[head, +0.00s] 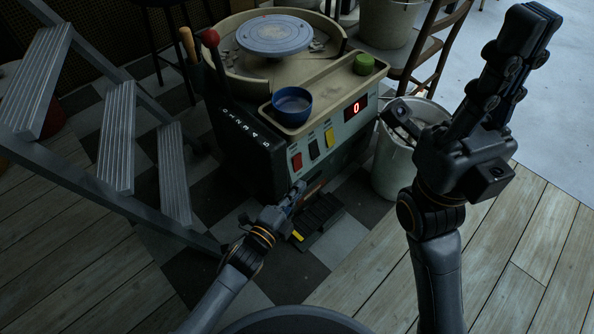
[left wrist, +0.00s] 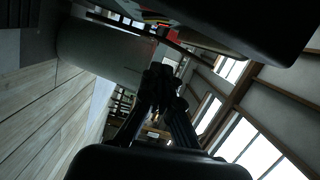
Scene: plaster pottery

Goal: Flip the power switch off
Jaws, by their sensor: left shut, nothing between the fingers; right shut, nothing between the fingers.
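The pottery wheel's front panel (head: 345,134) carries a red switch (head: 297,161), a black switch (head: 313,150) and a yellow switch (head: 329,138). No label shows which one is the power switch. A display (head: 356,107) is lit with a red 0. My left gripper (head: 299,189) is shut and empty, just below the red switch and seemingly apart from it. Its closed fingers (left wrist: 161,82) show in the left wrist view, under the dark wheel housing (left wrist: 245,22). My right gripper (head: 530,22) is shut, empty and raised at the right, away from the panel.
A black foot pedal (head: 320,219) with a yellow part lies on the floor below the panel. A blue bowl (head: 292,106) and a green object (head: 364,64) sit on the wheel's tray. A metal bucket (head: 393,165) stands to the right, a step ladder (head: 116,135) to the left.

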